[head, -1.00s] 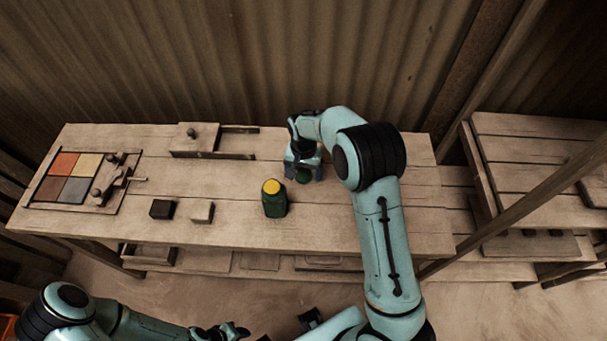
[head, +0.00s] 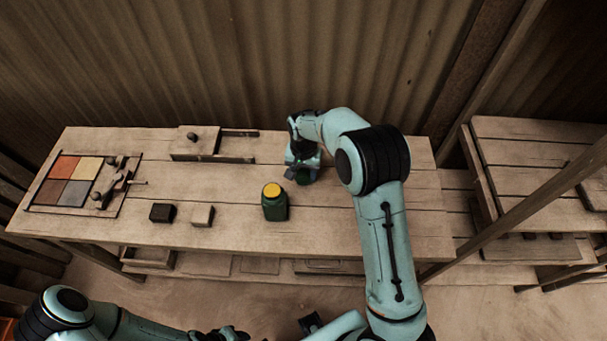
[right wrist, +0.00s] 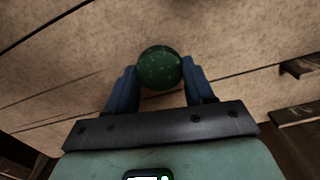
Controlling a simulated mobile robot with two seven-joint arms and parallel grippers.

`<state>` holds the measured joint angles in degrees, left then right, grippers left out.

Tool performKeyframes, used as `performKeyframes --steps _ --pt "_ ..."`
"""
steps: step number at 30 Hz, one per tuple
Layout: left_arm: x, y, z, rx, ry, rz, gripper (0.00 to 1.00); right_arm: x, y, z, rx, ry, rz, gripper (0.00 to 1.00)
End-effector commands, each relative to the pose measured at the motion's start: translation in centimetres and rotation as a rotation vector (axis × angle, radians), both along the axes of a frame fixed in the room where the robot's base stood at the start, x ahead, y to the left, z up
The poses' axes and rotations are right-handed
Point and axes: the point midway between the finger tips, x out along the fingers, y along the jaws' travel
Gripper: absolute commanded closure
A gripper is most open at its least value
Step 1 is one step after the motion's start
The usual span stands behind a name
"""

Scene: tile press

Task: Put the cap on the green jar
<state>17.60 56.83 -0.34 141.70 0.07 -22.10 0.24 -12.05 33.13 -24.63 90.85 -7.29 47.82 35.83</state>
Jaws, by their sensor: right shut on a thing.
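The green jar (head: 275,207) stands upright on the wooden table, with a yellow-orange round top surface showing. The cap, a round dark green speckled piece (right wrist: 160,68), sits between the two blue fingers of my right gripper (right wrist: 157,80). In the head view my right gripper (head: 302,173) is behind and to the right of the jar, apart from it, shut on the cap low over the table. The gripper partly hides the cap there. My left gripper (head: 222,333) is at the bottom edge, cut off and dark, away from the table.
A tray of coloured tiles (head: 107,205) lies at the left of the table. A dark block (head: 162,212) and a light wooden block (head: 202,215) lie left of the jar. A wooden fixture (head: 212,156) is at the back. The table in front of the jar is clear.

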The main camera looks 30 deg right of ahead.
Motion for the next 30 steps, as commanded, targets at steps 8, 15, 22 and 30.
performKeyframes --steps 8,15,22,30 --pt "0.5 0.0 0.8 0.000 -0.006 0.000 0.57 0.2 0.0 7.5 0.001 -0.010 0.001 0.75" --pt "1.2 0.0 1.7 0.001 -0.014 0.001 0.57 0.2 0.0 14.1 0.000 -0.008 0.000 0.75" --pt "1.7 0.0 2.4 0.000 -0.020 0.000 0.57 0.1 0.0 17.7 0.001 -0.003 0.001 0.75" --pt "1.8 0.0 2.5 0.001 -0.021 0.000 0.57 0.0 0.0 18.7 0.000 -0.001 0.001 0.75"
